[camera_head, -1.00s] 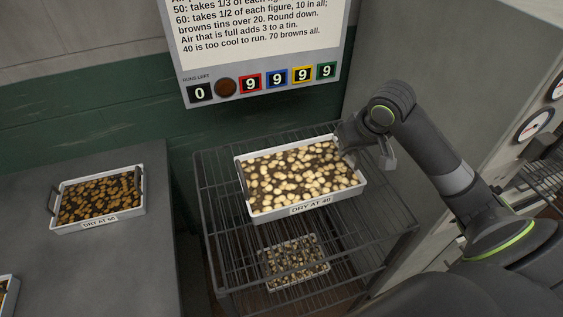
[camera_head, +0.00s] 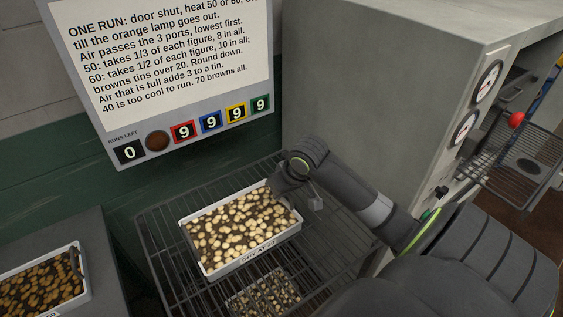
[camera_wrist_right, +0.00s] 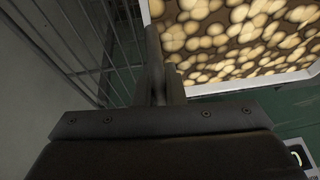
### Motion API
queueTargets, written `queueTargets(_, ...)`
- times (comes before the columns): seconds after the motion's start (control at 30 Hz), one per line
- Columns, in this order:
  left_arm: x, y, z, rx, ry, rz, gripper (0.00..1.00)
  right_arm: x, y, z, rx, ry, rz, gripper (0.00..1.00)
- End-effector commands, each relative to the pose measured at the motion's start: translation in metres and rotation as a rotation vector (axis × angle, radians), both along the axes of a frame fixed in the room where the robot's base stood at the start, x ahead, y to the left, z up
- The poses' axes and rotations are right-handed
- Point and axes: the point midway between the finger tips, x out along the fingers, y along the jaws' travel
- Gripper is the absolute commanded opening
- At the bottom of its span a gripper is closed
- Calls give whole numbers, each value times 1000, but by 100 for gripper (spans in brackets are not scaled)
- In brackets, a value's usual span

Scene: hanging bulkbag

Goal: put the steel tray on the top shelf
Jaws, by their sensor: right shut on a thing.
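A pale metal tray (camera_head: 236,267) of light round slices, labelled "DRY AT 40", is at the top of a dark wire rack (camera_head: 160,226). I cannot tell whether it rests on the top shelf or hangs just above it. My right gripper (camera_head: 290,190) is shut on its far right end. In the right wrist view the tray's pale rim (camera_wrist_right: 240,87) runs beside my fingers (camera_wrist_right: 165,85). My left gripper is not in view.
A smaller tray (camera_head: 262,291) sits lower in the rack. Another tray (camera_head: 78,298) of browner pieces is on the grey counter at left. A grey cabinet (camera_head: 365,90) with dials stands at right, with a wire shelf (camera_head: 515,160) beyond. The sign (camera_head: 165,75) shows 0 runs left.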

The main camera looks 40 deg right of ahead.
Motion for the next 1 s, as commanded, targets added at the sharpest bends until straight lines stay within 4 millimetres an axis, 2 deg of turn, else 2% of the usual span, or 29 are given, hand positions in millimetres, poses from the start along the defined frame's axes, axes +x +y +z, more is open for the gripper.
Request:
queueTargets(0.13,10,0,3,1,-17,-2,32,0,1,-16,2,-1,1,0)
queueTargets(0.43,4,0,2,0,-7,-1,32,0,1,-17,1,-2,0,0)
queueTargets(0.47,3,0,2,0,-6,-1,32,0,0,-18,-1,1,0,14)
queueTargets(0.6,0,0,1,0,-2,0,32,0,0,-18,-1,1,0,31)
queueTargets(0.87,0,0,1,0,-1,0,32,0,0,-17,-1,1,1,31)
queueTargets(1.0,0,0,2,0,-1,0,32,-2,-1,-10,-3,-2,1,31)
